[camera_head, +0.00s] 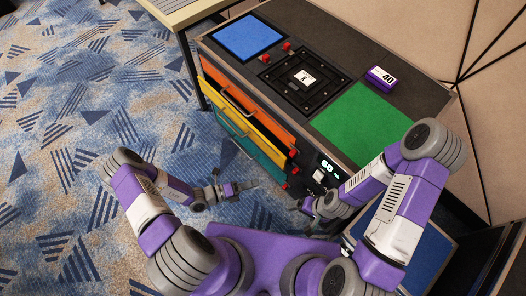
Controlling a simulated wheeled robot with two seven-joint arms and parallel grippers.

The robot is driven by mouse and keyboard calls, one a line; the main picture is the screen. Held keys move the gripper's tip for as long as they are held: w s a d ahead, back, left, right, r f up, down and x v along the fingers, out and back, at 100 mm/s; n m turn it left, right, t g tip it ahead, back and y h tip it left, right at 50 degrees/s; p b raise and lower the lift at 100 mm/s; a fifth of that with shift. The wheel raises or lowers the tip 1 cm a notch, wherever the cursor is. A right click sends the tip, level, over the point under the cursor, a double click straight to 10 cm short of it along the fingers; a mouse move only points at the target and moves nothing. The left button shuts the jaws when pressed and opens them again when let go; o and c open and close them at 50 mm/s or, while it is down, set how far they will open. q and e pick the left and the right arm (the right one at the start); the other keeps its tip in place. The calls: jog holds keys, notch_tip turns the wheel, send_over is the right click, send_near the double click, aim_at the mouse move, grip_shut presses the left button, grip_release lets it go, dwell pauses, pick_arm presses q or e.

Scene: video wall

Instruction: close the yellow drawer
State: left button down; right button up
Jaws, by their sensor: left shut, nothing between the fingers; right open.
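A dark cabinet has stacked drawers on its left side: orange on top, a yellow drawer (228,109) in the middle and a teal one (262,159) at the bottom. The yellow drawer's front appears to stand out a little from the orange one; how far is hard to tell. Metal handles cross the fronts. My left gripper (240,187) is shut and empty, over the carpet to the lower left of the drawers, apart from the yellow drawer. My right gripper (304,206) is open, by the cabinet's near end below a small lit display (329,165).
The cabinet top carries a blue square (247,37), a green square (362,124), a black frame with a white cube (304,77), red knobs and a purple block (381,78) marked 40. A table (188,12) stands at the far end. Carpet at left is clear.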

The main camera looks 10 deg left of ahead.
pick_arm(q)
jog(key=w+a+f+n+t+y, duration=0.1)
jog(key=w+a+n+t+y, duration=0.3)
jog(key=a+n+t, duration=0.25)
jog(key=b, duration=0.4)
send_near(269, 146)
jog(key=shift+n+g, duration=0.35)
jog(key=shift+n, duration=0.1)
jog(key=x, duration=0.6)
jog(key=shift+w+d+r, duration=0.1)
jog(key=shift+w+r, duration=0.25)
jog(key=shift+w, duration=0.05)
pick_arm(e)
notch_tip(269, 146, down, 4)
jog(key=shift+f, duration=0.1)
pick_arm(q)
jog(key=shift+r, duration=0.1)
